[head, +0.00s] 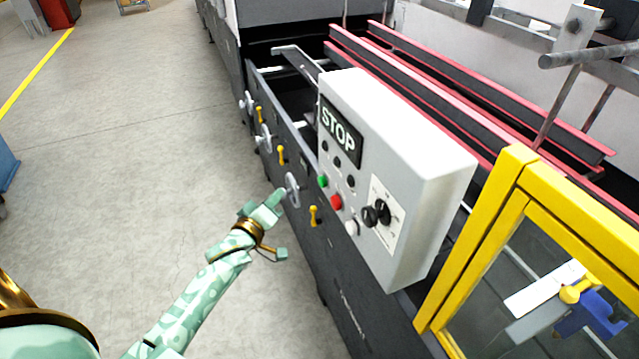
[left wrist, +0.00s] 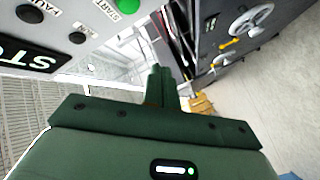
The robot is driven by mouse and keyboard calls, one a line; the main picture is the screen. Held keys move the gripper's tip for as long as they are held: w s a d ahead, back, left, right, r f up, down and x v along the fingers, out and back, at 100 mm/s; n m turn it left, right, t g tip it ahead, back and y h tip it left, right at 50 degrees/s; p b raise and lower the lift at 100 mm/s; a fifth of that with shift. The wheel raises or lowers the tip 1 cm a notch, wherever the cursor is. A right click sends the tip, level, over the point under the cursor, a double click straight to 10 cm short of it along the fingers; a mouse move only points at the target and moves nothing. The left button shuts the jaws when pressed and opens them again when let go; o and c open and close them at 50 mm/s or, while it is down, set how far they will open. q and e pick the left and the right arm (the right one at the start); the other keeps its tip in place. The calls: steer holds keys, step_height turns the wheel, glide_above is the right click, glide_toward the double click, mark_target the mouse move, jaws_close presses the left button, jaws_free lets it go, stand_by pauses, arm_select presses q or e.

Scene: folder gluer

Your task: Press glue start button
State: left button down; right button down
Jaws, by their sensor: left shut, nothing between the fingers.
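The green start button (head: 323,181) is on the front of a white control box (head: 440,165), below a STOP display (head: 339,130). It also shows at the top edge of the left wrist view (left wrist: 127,5), with "START" lettering beside it. My left gripper (head: 279,196) is shut and empty. In the head view it appears left of and a little below the green button, with a visible gap between them. Its closed fingers (left wrist: 161,88) also show in the left wrist view. My right gripper is in neither view.
A red button (head: 336,202), a white button (head: 351,228), several black buttons and black knobs (head: 370,216) share the panel. Handwheels (head: 292,190) and yellow levers (head: 314,216) stick out from the dark machine side. A yellow-framed guard (head: 477,235) stands right.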

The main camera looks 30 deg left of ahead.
mark_target(322, 182)
arm_select(q)
steer(key=w+d+b, duration=0.2)
steer(key=w+d, duration=0.3)
steer(key=w, duration=0.1)
steer(key=shift+b, duration=0.35)
steer(key=shift+w+d, duration=0.1)
steer(key=shift+d, duration=0.05)
stand_by(1.7)
steer(key=shift+w+d, duration=0.15)
steer(key=shift+w+d, duration=0.35)
steer(key=shift+w, duration=0.05)
stand_by(0.9)
steer(key=shift+s+a, duration=0.1)
stand_by(0.3)
steer(key=shift+s+a+p, duration=0.5)
steer(key=shift+s+p, duration=0.1)
steer(key=shift+p, duration=0.15)
